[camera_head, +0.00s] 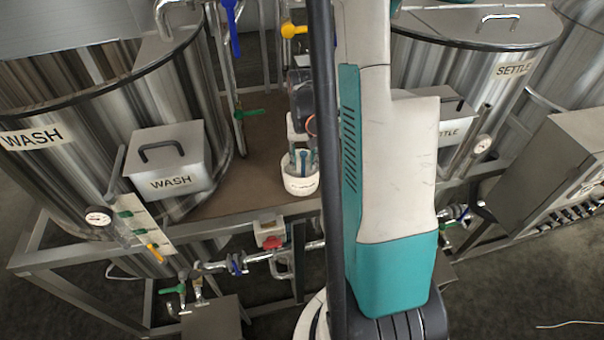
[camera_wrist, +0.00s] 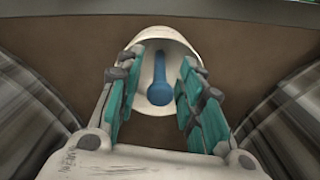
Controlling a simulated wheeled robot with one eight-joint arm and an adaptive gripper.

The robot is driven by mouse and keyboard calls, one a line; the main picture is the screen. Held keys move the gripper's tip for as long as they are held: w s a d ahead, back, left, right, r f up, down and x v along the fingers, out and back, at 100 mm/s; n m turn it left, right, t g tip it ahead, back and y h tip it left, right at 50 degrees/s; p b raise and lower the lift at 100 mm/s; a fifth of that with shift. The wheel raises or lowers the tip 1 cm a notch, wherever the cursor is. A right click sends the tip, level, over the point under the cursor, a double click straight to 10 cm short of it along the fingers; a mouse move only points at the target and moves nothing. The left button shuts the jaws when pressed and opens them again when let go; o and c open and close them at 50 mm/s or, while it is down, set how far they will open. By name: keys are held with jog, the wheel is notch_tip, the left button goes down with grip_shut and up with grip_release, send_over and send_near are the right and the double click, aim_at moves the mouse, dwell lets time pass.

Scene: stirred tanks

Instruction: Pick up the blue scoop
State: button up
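The blue scoop (camera_wrist: 159,82) stands in a white round holder (camera_wrist: 146,38), seen from above in the wrist view. My gripper (camera_wrist: 162,62) is open, with one teal-padded finger on each side of the scoop. Gaps show between the pads and the scoop, so it does not look gripped. In the head view the white holder (camera_head: 300,184) stands on a brown bench top, with my gripper (camera_head: 301,160) pointing down at its opening. The scoop cannot be made out clearly there, as the fingers cover it.
A metal WASH box (camera_head: 168,165) and a large WASH tank (camera_head: 100,100) stand left of the holder. A green valve handle (camera_head: 249,113) is behind it. My arm hides much of the right side.

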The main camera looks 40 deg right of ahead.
grip_shut()
dwell(0.4)
